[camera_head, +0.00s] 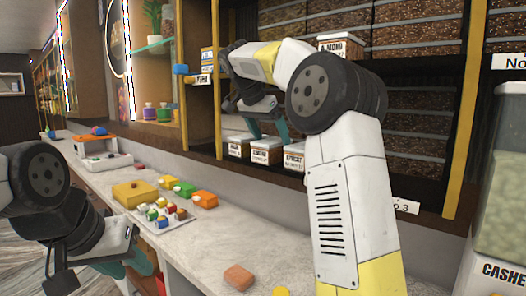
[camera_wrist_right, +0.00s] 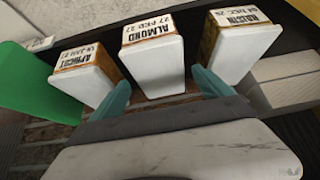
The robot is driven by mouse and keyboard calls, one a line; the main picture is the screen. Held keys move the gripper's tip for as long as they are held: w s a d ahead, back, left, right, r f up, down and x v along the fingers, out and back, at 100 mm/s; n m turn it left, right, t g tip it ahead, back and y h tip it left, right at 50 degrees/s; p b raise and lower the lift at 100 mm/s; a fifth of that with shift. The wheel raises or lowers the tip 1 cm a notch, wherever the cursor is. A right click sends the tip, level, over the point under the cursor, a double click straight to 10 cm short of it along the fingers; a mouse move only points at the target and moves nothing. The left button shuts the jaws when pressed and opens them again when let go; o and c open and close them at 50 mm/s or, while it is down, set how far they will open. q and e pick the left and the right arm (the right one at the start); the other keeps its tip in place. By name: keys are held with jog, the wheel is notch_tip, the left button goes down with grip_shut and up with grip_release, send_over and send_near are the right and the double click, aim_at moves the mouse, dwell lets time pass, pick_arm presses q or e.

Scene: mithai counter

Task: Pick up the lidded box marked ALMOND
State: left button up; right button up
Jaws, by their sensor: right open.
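The lidded box marked ALMOND (camera_wrist_right: 155,62) has a white lid and a brown body with a white label. It is the middle one of three boxes in the right wrist view, and it stands on the lower shelf in the head view (camera_head: 264,154). My right gripper (camera_wrist_right: 160,82) is open, with one teal finger on each side of this box's near end. Whether the fingers touch it I cannot tell. My left gripper (camera_head: 125,265) is low at the counter's left edge; its jaws are not clear. A similar white-lidded box labelled ALMOND (camera_head: 341,44) stands on a higher shelf.
The APRICOT box (camera_wrist_right: 84,75) and RAISIN box (camera_wrist_right: 238,45) stand close on either side, with narrow gaps. Counter (camera_head: 215,240) items include a tray of coloured sweets (camera_head: 152,226), yellow box (camera_head: 135,193) and orange block (camera_head: 238,277). A CASHEW dispenser (camera_head: 497,190) stands at right.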

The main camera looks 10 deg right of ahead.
aim_at(272, 140)
jog(key=x, duration=0.5)
jog(key=shift+f, duration=0.25)
jog(key=shift+c, duration=0.2)
jog(key=c, duration=1.7)
jog(key=shift+r, duration=0.15)
